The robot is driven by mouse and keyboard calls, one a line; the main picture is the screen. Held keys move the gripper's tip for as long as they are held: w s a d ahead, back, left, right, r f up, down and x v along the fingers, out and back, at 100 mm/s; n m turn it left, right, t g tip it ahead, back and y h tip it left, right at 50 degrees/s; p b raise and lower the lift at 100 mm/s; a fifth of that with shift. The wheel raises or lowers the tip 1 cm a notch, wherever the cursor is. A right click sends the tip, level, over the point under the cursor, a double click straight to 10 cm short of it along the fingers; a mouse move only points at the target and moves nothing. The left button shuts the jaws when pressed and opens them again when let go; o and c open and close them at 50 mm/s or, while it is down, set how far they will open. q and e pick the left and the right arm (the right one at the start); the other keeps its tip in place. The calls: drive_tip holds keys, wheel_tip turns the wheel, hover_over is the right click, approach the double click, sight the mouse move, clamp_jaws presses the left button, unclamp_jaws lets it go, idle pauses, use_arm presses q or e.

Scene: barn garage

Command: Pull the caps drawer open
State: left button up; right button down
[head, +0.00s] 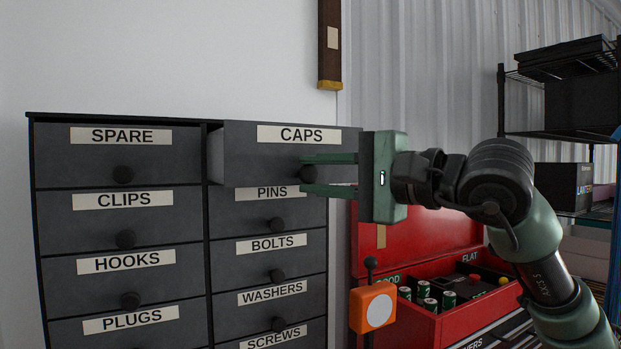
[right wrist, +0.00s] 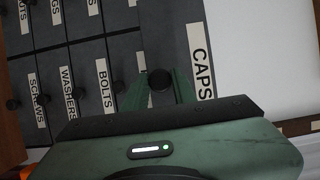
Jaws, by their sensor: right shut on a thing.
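The caps drawer (head: 250,155) is the top right drawer of the dark grey cabinet (head: 120,119). Its front stands out from the cabinet face, and its light side wall shows at the left, so it is partly open. My right gripper (head: 304,174) reaches in from the right and is shut on the drawer's round black knob. In the right wrist view the knob (right wrist: 160,80) sits between the two green fingers, beside the CAPS label (right wrist: 203,62). The knob also shows in the head view (head: 308,174), partly covered by the fingers. My left gripper is not in view.
The closed pins drawer (head: 240,212) lies directly below, with other labelled drawers around it. A red toolbox (head: 470,300) with cans and an orange box (head: 372,308) stand at the right, below my right arm. A black shelf rack (head: 502,110) stands farther right.

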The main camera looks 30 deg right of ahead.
drive_tip(key=c, duration=1.2)
unclamp_jaws()
drive_tip(key=shift+s+d+b, duration=0.2)
drive_tip(key=shift+s+b, duration=0.1)
drive_tip(key=shift+s, duration=0.15)
drive_tip(key=b+v, duration=0.2)
drive_tip(key=v, duration=0.4)
drive_tip(key=shift+s, duration=0.3)
drive_tip(key=shift+d, duration=0.15)
